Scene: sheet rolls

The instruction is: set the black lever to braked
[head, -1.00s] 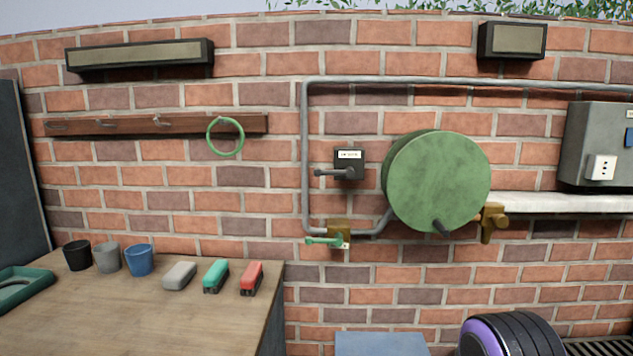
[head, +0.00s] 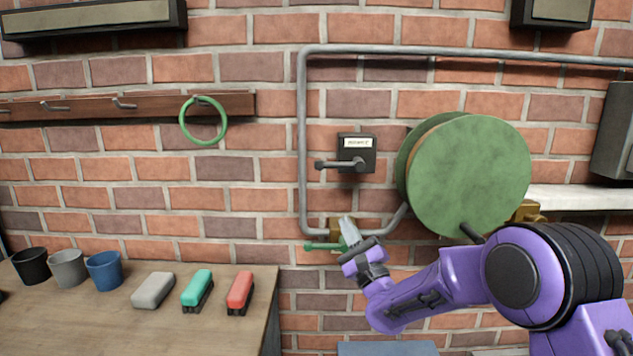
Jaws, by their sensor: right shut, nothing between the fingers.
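The black lever (head: 335,164) sits on a dark square plate (head: 357,142) with a white label on the brick wall, left of the green reel. The lever points left, about level. The label's text is too small to read. My right gripper (head: 345,222) is shut and empty, its tips pointing up, below the lever plate and apart from it. It overlaps the brass valve with the green handle (head: 322,247) in the picture; I cannot tell whether it touches that. My left gripper is not in view.
A green round reel (head: 470,175) is right of the lever. A grey pipe (head: 301,130) runs around the plate's left and top. A green ring (head: 203,143) hangs on a hook rail. The bench (head: 100,320) at lower left holds cups and brushes.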

